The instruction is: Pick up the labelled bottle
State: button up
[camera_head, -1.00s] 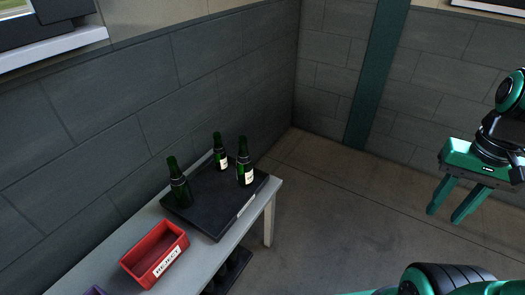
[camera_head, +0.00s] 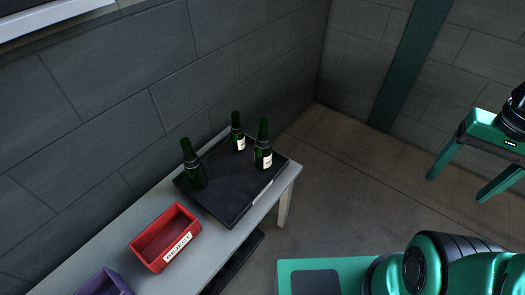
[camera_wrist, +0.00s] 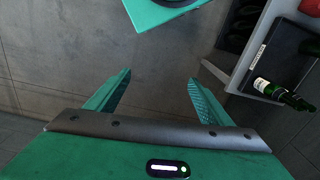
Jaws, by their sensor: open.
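Three dark green bottles stand upright on a black tray on the table. Two show white labels: one at the back (camera_head: 238,143) and one at the front right (camera_head: 264,158). The third bottle (camera_head: 193,168), at the left, shows no label from here. My gripper (camera_head: 457,189) is open and empty, well to the right of the table and apart from the bottles. In the wrist view, my open gripper (camera_wrist: 159,78) has bare floor between its fingers. A bottle with a white label (camera_wrist: 262,84) shows there at the right, outside the fingers.
The black tray (camera_head: 225,200) lies near the right end of the grey table (camera_head: 215,255). A red bin marked REJECT (camera_head: 148,250) and a purple bin (camera_head: 100,284) stand left of it. A grey block wall runs behind.

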jog(key=w+a+f, duration=0.3)
jog(key=w+f, duration=0.3)
jog(key=w, duration=0.4)
jog(key=m+t+y, duration=0.5)
jog(key=m+y, duration=0.7)
jog(key=m, duration=0.4)
send_near(263, 150)
notch_tip(263, 150, down, 4)
jog(key=w, duration=0.2)
jog(key=shift+w+x, duration=0.15)
jog(key=shift+x, duration=1.55)
jog(key=shift+w+x, duration=0.2)
jog(key=shift+x, duration=1.55)
jog(key=shift+w+x, duration=0.15)
jog(key=shift+x, duration=1.55)
jog(key=shift+d+r, duration=0.1)
jog(key=shift+d, duration=0.1)
jog(key=shift+y, duration=0.3)
jog(key=c, duration=1.5)
